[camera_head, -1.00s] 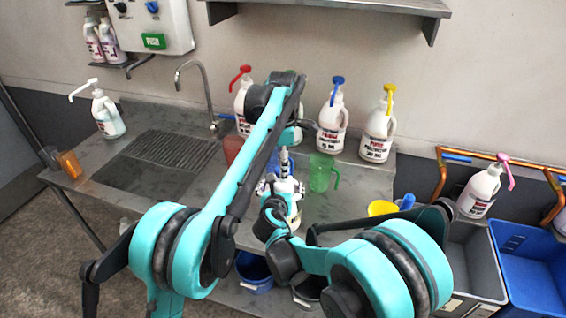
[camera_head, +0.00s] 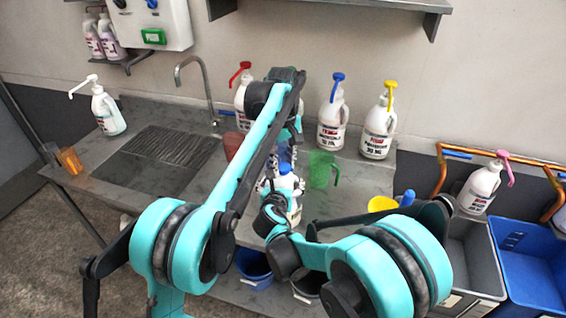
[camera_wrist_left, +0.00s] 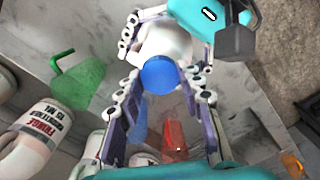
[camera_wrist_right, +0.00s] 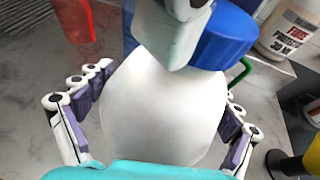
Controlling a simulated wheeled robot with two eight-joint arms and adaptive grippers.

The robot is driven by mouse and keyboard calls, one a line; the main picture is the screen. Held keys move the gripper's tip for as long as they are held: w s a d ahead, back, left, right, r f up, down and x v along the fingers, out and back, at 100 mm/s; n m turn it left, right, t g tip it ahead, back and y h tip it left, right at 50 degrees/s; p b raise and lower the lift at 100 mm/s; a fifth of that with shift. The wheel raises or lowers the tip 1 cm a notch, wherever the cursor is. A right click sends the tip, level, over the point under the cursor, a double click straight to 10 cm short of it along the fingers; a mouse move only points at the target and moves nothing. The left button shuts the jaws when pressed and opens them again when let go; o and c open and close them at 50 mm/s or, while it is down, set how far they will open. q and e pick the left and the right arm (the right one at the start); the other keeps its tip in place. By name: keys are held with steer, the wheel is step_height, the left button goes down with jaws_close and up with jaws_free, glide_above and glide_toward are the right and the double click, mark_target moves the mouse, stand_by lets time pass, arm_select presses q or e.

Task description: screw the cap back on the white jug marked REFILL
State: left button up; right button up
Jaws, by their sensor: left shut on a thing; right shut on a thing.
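The white jug (camera_head: 295,205) is above the front edge of the counter, partly hidden by my arms; no REFILL marking is readable. My right gripper (camera_wrist_right: 155,115) is shut on the jug's body, its fingers on both sides of the white shell. The round blue cap (camera_wrist_left: 158,75) is at the jug's mouth end. My left gripper (camera_wrist_left: 163,82) is shut on the cap, with a finger on each side. In the head view the blue cap (camera_head: 285,168) shows at the top of the jug. I cannot tell whether its thread is engaged.
A green cup (camera_head: 320,169) and a red cup (camera_head: 233,145) stand close behind the jug. Pump bottles (camera_head: 333,125) line the wall. The sink (camera_head: 150,170) is at left. Blue (camera_head: 530,265) and grey bins are at right. A yellow container (camera_head: 382,204) is near my right arm.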

arm_select(q)
steer(key=m, duration=1.1)
steer(key=shift+m, duration=0.4)
steer(key=m, duration=0.4)
steer(key=shift+f+m, duration=0.1)
steer(key=shift+m, duration=0.3)
steer(key=m, duration=0.6)
steer(key=o, duration=1.3)
steer(key=shift+r, duration=2.3)
